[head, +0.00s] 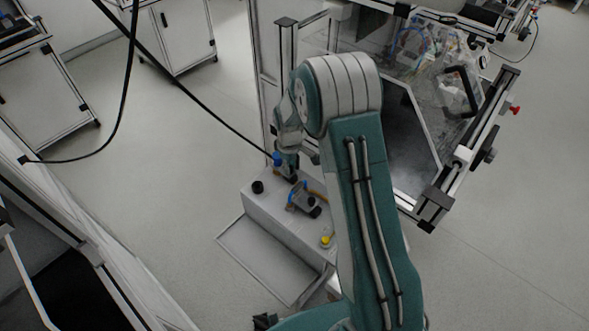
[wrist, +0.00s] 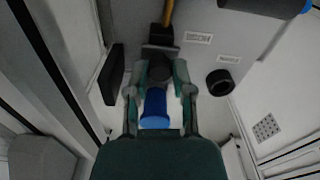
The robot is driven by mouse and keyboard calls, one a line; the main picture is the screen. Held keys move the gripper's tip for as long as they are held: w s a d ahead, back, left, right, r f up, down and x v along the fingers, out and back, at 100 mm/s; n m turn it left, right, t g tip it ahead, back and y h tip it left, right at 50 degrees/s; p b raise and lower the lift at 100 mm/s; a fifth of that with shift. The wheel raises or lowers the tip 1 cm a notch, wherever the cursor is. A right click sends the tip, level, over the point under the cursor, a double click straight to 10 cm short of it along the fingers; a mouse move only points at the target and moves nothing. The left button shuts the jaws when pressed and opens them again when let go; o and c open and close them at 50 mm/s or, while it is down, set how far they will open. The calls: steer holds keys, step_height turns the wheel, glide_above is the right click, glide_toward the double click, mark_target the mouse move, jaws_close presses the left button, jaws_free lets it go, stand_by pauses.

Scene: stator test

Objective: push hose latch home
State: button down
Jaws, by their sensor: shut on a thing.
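My gripper (wrist: 160,82) has its two fingers on either side of a dark, blue-ended part (wrist: 155,108), which I take to be the hose latch, and is shut on it. A black block (wrist: 160,50) with an orange-brown hose (wrist: 168,14) lies just beyond the fingertips. I cannot tell whether the latch is seated. In the head view my gripper (head: 287,168) is at the far end of a pale grey box (head: 285,228), partly hidden by my arm. A blue piece (head: 277,158) shows beside it.
A round black socket (wrist: 220,82) stands right of the gripper in the wrist view. A dark handle-like fitting (head: 303,198) with blue parts and a yellow button (head: 326,241) are on the box. A framed machine (head: 440,150) stands at the right. Open floor lies left.

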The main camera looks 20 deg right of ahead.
steer(key=shift+c, duration=2.4)
jaws_free()
steer(key=shift+f, duration=0.1)
steer(key=shift+w, duration=0.1)
step_height(320, 180, up, 12)
steer(key=shift+a, duration=0.1)
steer(key=s+r+m+t, duration=0.2)
steer(key=s+r, duration=0.5)
steer(key=r, duration=0.4)
steer(key=s+r+m+t, duration=0.1)
steer(key=s+r+m, duration=0.2)
steer(key=s, duration=0.8)
steer(key=s+d+r+m+t, duration=0.1)
steer(key=s+r+m+t, duration=0.1)
steer(key=s, duration=1)
step_height(320, 180, up, 2)
steer(key=shift+r+m+t, duration=0.25)
steer(key=shift+m+t, duration=0.05)
steer(key=shift+m, duration=0.6)
